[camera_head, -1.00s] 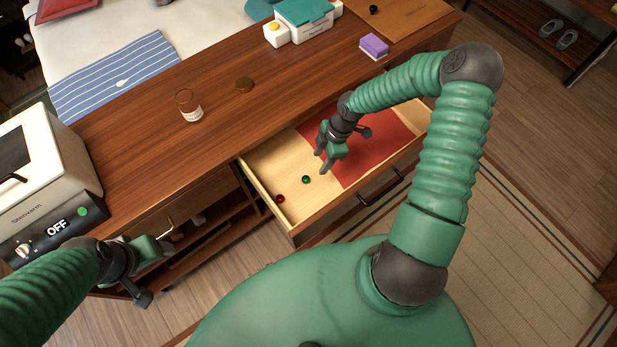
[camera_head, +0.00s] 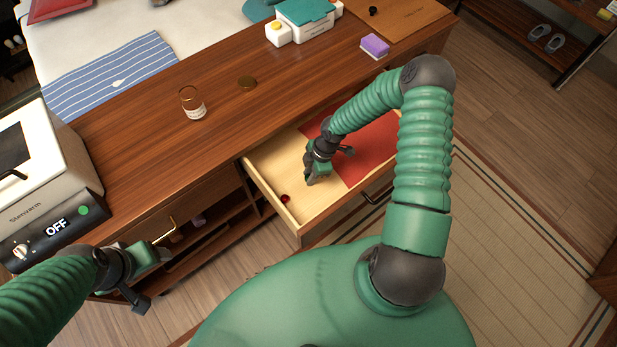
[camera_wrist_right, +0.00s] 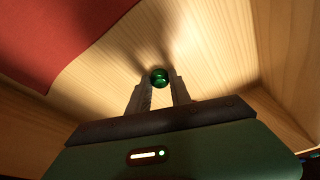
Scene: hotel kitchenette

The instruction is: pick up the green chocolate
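The green chocolate (camera_wrist_right: 159,77) is a small shiny ball, seen in the right wrist view between the fingertips of my right gripper (camera_wrist_right: 160,84). The fingers sit close against it on both sides, low over the drawer's wooden floor. In the head view my right gripper (camera_head: 311,180) points down into the open drawer (camera_head: 325,203) and hides the green chocolate. My left gripper (camera_head: 160,250) is at the lower left, away from the drawer; its finger opening is not clear.
A red ball (camera_head: 285,198) lies in the drawer's left front corner. A red sheet (camera_head: 368,150) covers the drawer's right part. The drawer walls surround my right gripper.

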